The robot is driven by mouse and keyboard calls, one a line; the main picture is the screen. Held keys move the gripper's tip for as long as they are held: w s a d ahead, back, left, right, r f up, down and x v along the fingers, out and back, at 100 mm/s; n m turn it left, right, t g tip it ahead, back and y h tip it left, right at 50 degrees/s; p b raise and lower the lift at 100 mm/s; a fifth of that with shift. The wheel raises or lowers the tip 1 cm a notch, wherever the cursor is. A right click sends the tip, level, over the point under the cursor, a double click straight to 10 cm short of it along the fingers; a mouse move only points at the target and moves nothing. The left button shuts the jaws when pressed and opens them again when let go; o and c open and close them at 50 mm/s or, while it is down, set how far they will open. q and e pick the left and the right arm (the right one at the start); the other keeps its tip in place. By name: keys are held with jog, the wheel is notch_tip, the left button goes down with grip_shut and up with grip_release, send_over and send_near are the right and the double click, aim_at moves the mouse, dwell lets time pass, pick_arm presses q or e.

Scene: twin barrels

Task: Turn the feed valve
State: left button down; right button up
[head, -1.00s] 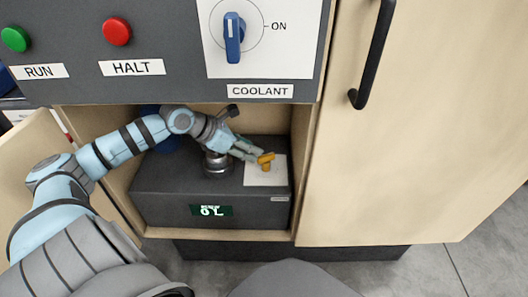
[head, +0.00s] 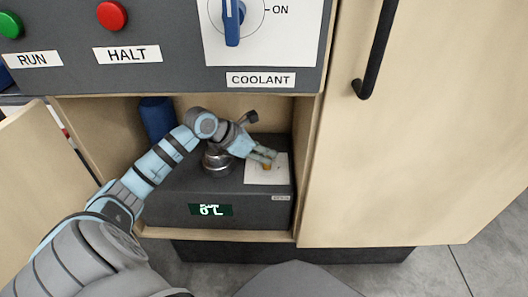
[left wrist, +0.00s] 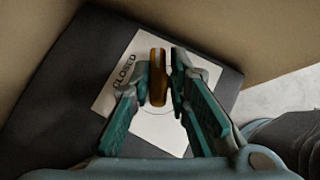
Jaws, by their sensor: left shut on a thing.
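The feed valve is a small orange handle (head: 267,167) on a white plate (head: 252,174) on top of a dark box (head: 240,208) inside the open cabinet. It also shows in the left wrist view (left wrist: 158,76), where the plate bears the word CLOSED (left wrist: 124,74) and a thin circle around the handle. My left gripper (head: 272,157) reaches into the cabinet from the left and is shut on the orange handle, with one finger on each side. In the head view the fingers hide most of the handle. My right gripper is not in view.
A round metal fitting (head: 217,161) stands on the box, left of the plate. A blue cylinder (head: 157,118) stands behind at the left. The control panel (head: 180,75) overhangs the opening. The cabinet's side wall (head: 306,150) is close on the right; an open door (head: 40,160) is at the left.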

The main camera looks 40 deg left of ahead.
pick_arm(q)
jog(key=shift+w+a, duration=0.1)
jog(key=shift+a, duration=0.05)
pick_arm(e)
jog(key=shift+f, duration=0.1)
pick_arm(q)
jog(key=shift+w+a+m+g+h+b, duration=0.1)
jog(key=shift+m+g+h+b, duration=0.4)
jog(key=shift+m+b, duration=0.45)
jog(key=shift+r+m+g+h+b, duration=0.1)
jog(key=shift+m+g+h+b, duration=0.35)
jog(key=shift+m+h, duration=0.45)
jog(key=shift+m+g+h+b, duration=0.3)
jog(key=shift+m+g, duration=0.15)
jog(key=shift+m, duration=0.6)
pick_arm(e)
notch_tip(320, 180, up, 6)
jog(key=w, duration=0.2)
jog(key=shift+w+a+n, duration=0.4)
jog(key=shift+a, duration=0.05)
